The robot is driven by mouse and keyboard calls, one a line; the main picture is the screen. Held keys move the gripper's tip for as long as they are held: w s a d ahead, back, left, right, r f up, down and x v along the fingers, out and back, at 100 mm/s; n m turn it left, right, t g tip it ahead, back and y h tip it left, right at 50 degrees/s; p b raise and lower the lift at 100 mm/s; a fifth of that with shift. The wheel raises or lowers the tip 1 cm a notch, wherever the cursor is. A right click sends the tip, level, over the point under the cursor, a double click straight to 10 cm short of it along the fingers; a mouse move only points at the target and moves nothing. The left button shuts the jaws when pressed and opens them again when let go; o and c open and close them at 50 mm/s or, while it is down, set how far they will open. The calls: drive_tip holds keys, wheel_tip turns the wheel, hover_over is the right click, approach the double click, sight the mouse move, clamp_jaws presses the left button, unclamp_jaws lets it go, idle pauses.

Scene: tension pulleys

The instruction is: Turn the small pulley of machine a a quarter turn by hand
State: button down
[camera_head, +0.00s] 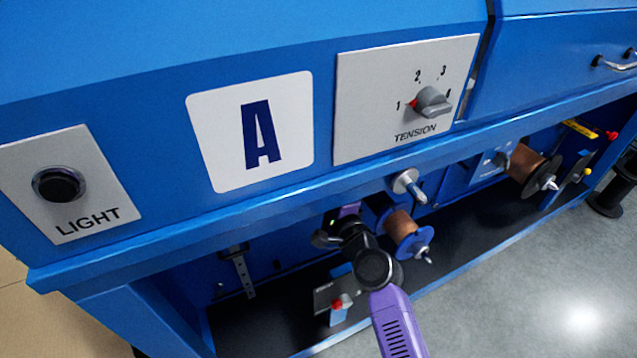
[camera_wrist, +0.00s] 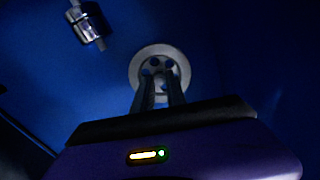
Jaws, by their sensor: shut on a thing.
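Machine a is the blue cabinet (camera_head: 250,50) with a white plate marked A (camera_head: 300,110). In the wrist view the small pulley (camera_wrist: 181,55), a pale grey disc with several round holes, sits against the dark blue wall. My gripper (camera_wrist: 160,82) reaches up to it from below. Its two dark fingers are at the lower middle of the disc, shut on it; the exact contact is hard to see in the dim light. In the head view my arm goes in under the machine's front edge, and the fingers and the small pulley are hidden there.
A metal fitting (camera_wrist: 86,25) stands at the upper left of the wrist view. Under the machine are a copper spool (camera_head: 399,224), a red-knobbed lever (camera_head: 342,301) and a metal peg (camera_head: 408,184). The tension knob (camera_head: 432,101) and light button (camera_head: 59,184) are above the edge.

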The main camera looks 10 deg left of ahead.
drive_tip(key=shift+m, duration=0.3)
drive_tip(key=c, duration=1.3)
unclamp_jaws()
drive_tip(key=shift+c, duration=0.2)
drive_tip(key=p+v, duration=0.1)
drive_tip(key=v, duration=0.7)
drive_tip(key=shift+w, duration=0.15)
